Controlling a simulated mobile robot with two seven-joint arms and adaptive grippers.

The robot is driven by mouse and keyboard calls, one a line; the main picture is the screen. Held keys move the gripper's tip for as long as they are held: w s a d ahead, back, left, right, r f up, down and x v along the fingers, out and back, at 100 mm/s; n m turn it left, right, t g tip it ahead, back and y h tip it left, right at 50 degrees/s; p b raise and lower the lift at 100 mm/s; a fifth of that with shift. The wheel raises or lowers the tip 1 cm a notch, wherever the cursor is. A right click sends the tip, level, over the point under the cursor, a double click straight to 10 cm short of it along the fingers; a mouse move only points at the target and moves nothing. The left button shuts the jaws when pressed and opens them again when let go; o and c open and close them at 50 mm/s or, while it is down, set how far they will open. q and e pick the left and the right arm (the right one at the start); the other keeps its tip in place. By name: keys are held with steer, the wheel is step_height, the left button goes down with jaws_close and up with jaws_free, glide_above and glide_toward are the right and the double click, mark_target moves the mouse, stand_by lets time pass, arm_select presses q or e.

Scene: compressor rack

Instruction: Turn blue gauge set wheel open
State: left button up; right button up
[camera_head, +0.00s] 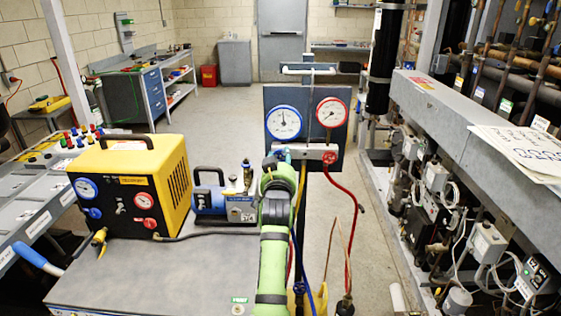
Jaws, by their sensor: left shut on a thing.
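The gauge set hangs on a dark panel (357,100) on a stand, with a blue-rimmed gauge (283,122) on the left and a red-rimmed gauge (331,112) on the right. Below them is a pale manifold bar (308,152) with a red wheel (329,158) at its right end. My green left arm reaches up from the bottom middle. My left gripper (271,163) is at the manifold's left end, below the blue-rimmed gauge, and is shut on the blue wheel there. The wheel is mostly hidden behind gripper and arm. My right gripper is not in view.
A yellow machine (130,185) with two small gauges and a blue pump (224,203) stand on a grey cart top (130,275) at left. A red hose (347,235) hangs from the manifold. The compressor rack (430,110) fills the right side.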

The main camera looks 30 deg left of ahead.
mark_target(280, 119)
arm_select(q)
steer(key=shift+f+n, duration=0.25)
steer(key=shift+n, duration=0.35)
steer(key=o, duration=1.2)
steer(key=shift+c, duration=0.2)
steer(key=shift+a, duration=0.1)
steer(key=shift+r, duration=0.1)
step_height(280, 119, up, 10)
steer(key=shift+f, duration=0.1)
